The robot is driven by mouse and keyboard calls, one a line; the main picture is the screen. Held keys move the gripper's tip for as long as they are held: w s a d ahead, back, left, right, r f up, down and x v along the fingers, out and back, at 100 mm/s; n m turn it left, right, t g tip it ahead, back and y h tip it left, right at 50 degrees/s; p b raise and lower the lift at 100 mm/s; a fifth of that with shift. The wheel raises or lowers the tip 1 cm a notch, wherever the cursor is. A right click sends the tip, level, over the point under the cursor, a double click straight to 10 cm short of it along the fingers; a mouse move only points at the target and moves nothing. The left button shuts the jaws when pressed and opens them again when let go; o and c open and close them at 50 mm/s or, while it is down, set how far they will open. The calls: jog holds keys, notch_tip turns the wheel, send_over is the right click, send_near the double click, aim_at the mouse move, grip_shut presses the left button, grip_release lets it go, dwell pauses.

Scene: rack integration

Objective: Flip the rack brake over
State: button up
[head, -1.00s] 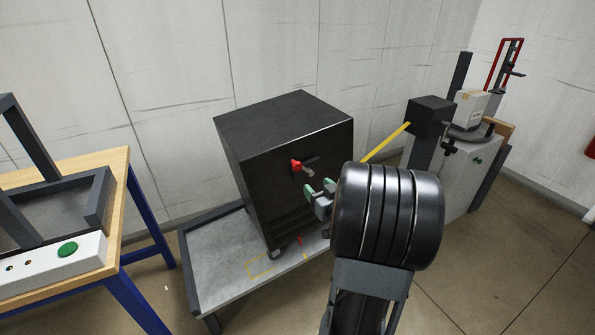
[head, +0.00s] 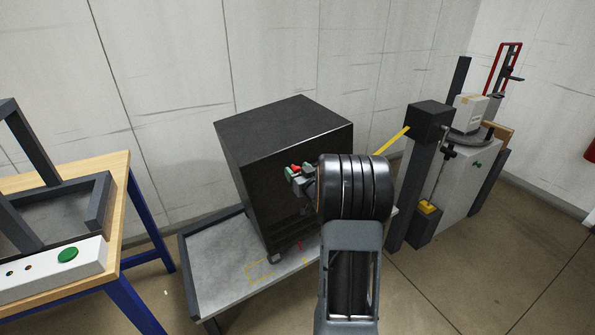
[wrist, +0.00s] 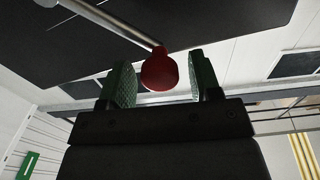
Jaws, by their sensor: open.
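The rack brake is a lever with a red knob (head: 296,167) on the front face of the black rack cabinet (head: 262,205). In the wrist view the red knob (wrist: 160,70) sits at the end of a grey rod (wrist: 115,25). My gripper (head: 294,173) is at the knob, in front of the cabinet. In the wrist view my gripper (wrist: 160,82) is open, with one green-padded finger on each side of the knob. A gap shows between the knob and each finger. My arm and fingers hide much of the lever in the head view.
The cabinet stands on a low grey platform (head: 220,270). A wooden-topped bench (head: 117,190) with a green button (head: 67,255) is at the left. A dark post with a yellow bar (head: 392,140) and a grey machine (head: 470,185) stand at the right.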

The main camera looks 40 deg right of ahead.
jog(key=shift+w, duration=0.2)
jog(key=shift+c, duration=0.4)
grip_shut()
